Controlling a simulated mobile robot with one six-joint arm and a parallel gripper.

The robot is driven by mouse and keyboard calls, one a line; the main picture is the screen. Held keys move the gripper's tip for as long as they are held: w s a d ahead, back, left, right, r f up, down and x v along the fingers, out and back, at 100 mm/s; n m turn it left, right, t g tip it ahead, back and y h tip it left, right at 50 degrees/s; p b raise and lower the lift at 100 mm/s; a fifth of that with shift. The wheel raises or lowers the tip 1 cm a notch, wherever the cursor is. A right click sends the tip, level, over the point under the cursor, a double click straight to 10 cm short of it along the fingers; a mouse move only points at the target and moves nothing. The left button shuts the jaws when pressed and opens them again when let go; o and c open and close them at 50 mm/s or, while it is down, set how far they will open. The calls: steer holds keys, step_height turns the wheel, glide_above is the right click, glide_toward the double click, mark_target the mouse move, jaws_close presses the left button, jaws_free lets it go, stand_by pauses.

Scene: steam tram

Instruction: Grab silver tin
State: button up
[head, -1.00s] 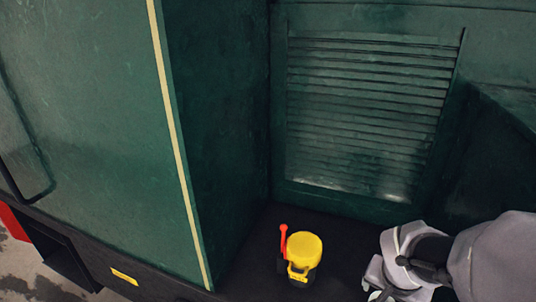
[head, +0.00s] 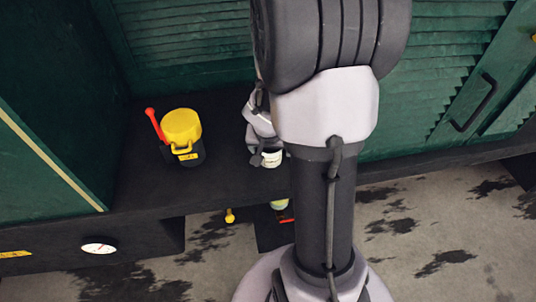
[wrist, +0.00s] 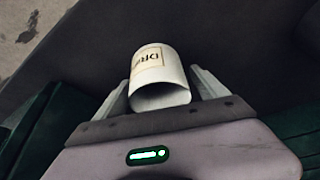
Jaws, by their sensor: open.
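The silver tin (wrist: 160,75) is a pale, open-ended cylinder with a cream label whose visible letters read "DR". In the wrist view it sits between the two fingers of my gripper (wrist: 160,85), its open end facing the camera. My gripper is open, with a finger on each side of the tin; whether either finger touches it is hard to tell. In the head view the tin (head: 272,157) shows small at the front edge of the dark ledge, beside my gripper (head: 262,156), partly hidden by my arm.
A yellow-topped canister (head: 181,127) with a red lever (head: 155,124) stands left on the dark ledge (head: 225,190). Green louvred panels rise behind. Below the ledge are a small yellow object (head: 230,215) and a yellow-labelled pale object (head: 279,204). Clear ledge lies between canister and gripper.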

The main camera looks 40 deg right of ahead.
steer(key=shift+r, duration=0.1)
steer(key=shift+c, duration=0.2)
steer(key=c, duration=1.5)
steer(key=shift+o, duration=0.2)
steer(key=shift+r, duration=0.1)
